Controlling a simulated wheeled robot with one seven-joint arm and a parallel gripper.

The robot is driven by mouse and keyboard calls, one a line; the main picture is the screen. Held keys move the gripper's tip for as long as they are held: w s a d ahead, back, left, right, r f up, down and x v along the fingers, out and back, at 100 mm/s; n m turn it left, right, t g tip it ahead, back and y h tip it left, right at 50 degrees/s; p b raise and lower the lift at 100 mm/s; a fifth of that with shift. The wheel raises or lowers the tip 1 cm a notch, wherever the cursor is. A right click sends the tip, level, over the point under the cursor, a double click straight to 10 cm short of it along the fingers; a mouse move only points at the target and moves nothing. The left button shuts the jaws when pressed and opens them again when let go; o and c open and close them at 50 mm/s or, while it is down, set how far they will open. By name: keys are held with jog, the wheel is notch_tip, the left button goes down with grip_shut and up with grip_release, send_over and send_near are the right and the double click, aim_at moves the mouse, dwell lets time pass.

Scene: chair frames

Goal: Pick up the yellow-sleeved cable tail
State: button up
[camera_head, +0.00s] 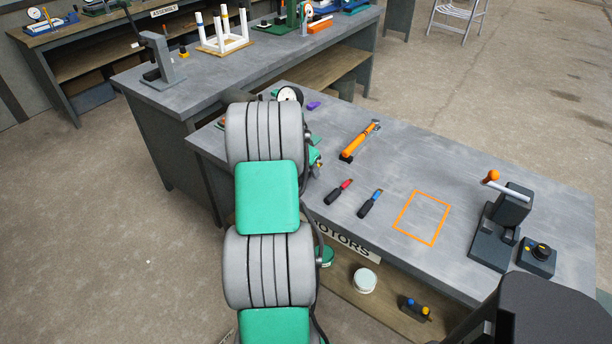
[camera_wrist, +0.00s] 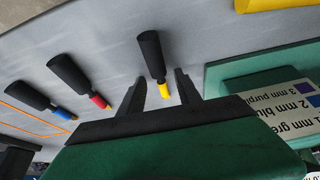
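The yellow-sleeved cable tail (camera_wrist: 150,56) shows in the wrist view as a thick black body ending in a short yellow sleeve on the grey bench top. My gripper (camera_wrist: 161,78) is open, with one dark finger on each side of the yellow end. No contact is visible between the fingers and the tail, and the height gap is hard to tell. In the head view my arm covers most of my gripper and the yellow-sleeved tail. Similar black pieces with a red sleeve (camera_wrist: 80,80) and a blue sleeve (camera_wrist: 40,100) lie to the left.
A green block with a thickness label (camera_wrist: 285,110) is close at the right in the wrist view. In the head view, an orange-handled tool (camera_head: 360,140), an orange square outline (camera_head: 422,217) and a dark lever press (camera_head: 501,228) are on the bench (camera_head: 450,165). Bare bench surrounds the outline.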

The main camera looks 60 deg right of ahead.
jog(key=shift+c, duration=0.4)
grip_shut()
